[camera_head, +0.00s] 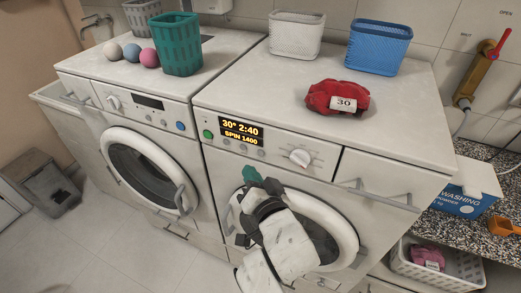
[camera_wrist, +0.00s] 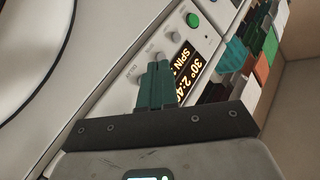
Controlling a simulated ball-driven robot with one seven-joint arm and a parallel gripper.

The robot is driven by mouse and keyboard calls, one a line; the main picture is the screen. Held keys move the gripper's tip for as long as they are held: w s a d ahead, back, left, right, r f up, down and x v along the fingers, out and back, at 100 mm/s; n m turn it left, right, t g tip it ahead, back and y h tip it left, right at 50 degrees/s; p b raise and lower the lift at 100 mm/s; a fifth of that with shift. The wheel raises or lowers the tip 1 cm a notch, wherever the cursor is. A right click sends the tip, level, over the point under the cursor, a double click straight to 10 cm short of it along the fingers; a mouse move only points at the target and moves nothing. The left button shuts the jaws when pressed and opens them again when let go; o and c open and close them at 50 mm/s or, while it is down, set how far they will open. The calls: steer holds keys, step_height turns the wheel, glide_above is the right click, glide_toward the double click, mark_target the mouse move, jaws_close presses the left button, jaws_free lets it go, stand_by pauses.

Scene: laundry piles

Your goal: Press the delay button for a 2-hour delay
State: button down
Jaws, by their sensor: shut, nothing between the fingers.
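The right-hand washing machine (camera_head: 330,160) has a lit display (camera_head: 240,130) reading 30° 2:40 and SPIN 1400. A row of small grey buttons (camera_head: 243,147) runs just below the display; their labels are too small to read, so I cannot tell which is delay. In the wrist view the display (camera_wrist: 187,72) and buttons (camera_wrist: 131,74) lie beyond my fingers. My gripper (camera_head: 251,174) is shut and empty, its green fingers below the button row in the head view. In the wrist view the fingertips (camera_wrist: 158,68) appear near the buttons and partly cover the panel; contact cannot be told.
A green start-type button (camera_head: 208,134) and a white dial (camera_head: 300,157) flank the display. A red cloth tagged 30 (camera_head: 337,97) and white (camera_head: 297,35) and blue (camera_head: 378,47) baskets stand on top. A second machine (camera_head: 145,130) adjoins on the left.

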steer(key=shift+w+d, duration=0.3)
steer(key=shift+w, duration=0.45)
steer(key=shift+w+d, duration=0.25)
steer(key=shift+w, duration=0.45)
steer(key=shift+w, duration=0.15)
stand_by(0.9)
steer(key=shift+w+d, duration=0.15)
steer(key=shift+w, duration=0.1)
steer(key=shift+w+d, duration=0.1)
steer(key=shift+w, duration=0.25)
stand_by(0.7)
steer(key=shift+s, duration=0.1)
steer(key=shift+s+a, duration=0.25)
steer(key=shift+s, duration=0.4)
steer(key=shift+s, duration=0.1)
steer(key=shift+s+a+b, duration=0.15)
steer(key=shift+s+a, duration=0.15)
steer(key=shift+s, duration=0.45)
steer(key=shift+s+a+b, duration=0.15)
steer(key=shift+s+a, duration=0.1)
steer(key=shift+s, duration=0.55)
steer(key=shift+s+a+b, duration=0.15)
steer(key=shift+s+a, duration=0.15)
steer(key=shift+s, duration=0.45)
